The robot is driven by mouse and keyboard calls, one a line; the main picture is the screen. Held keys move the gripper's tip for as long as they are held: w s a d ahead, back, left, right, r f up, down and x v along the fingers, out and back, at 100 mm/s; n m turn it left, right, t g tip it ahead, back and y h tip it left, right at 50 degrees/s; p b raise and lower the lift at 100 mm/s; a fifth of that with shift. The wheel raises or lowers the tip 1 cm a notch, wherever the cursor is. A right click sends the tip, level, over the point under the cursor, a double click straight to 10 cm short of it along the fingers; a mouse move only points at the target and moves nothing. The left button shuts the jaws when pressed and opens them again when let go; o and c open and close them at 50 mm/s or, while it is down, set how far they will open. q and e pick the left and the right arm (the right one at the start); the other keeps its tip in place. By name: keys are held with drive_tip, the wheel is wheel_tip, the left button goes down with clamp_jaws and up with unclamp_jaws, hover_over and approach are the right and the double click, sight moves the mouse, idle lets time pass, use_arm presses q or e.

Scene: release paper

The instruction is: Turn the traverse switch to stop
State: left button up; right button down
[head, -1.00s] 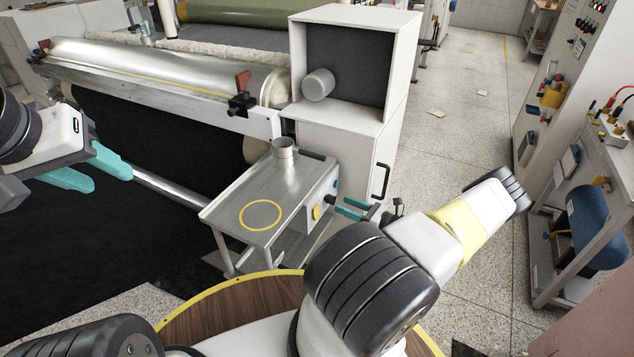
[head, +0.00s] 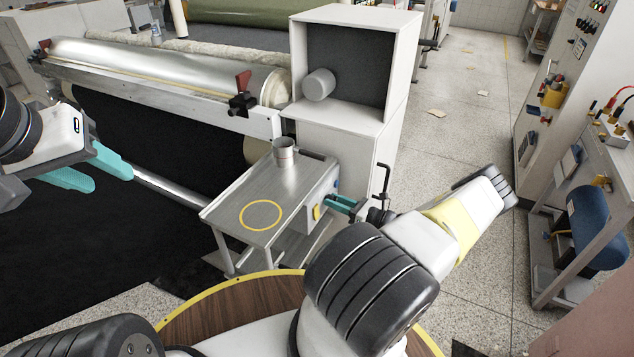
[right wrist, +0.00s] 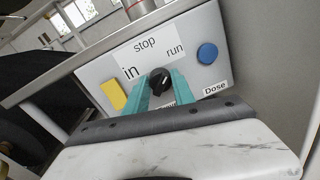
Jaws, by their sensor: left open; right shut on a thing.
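The traverse switch is a black round knob (right wrist: 160,80) on a light panel (right wrist: 109,72) in the right wrist view. The labels "in", "stop" and "run" stand around it, with "stop" above. I cannot tell for sure which label the knob points to. My right gripper (right wrist: 160,88) has its teal fingers on either side of the knob and is shut on it. In the head view the right gripper (head: 340,203) is at the side of the metal stand, and the knob is hidden there. My left gripper (head: 104,175) is open and empty at the far left.
The panel also has a yellow button (right wrist: 113,96) on the left and a blue button (right wrist: 207,53) on the right. A metal cup (head: 283,155) stands on the stand's steel top (head: 245,190), behind a yellow ring. A black crank handle (head: 384,182) is close to the right gripper.

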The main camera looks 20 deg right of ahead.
drive_tip(key=shift+n, duration=0.4)
drive_tip(key=n, duration=0.3)
drive_tip(key=shift+n, duration=0.4)
drive_tip(key=n, duration=0.5)
drive_tip(key=shift+f, duration=0.1)
drive_tip(key=shift+n+y, duration=0.3)
drive_tip(key=c, duration=1.1)
unclamp_jaws()
drive_tip(key=shift+o, duration=0.2)
drive_tip(key=v, duration=0.7)
drive_tip(key=shift+s+d, duration=0.25)
drive_tip(key=shift+s, duration=0.1)
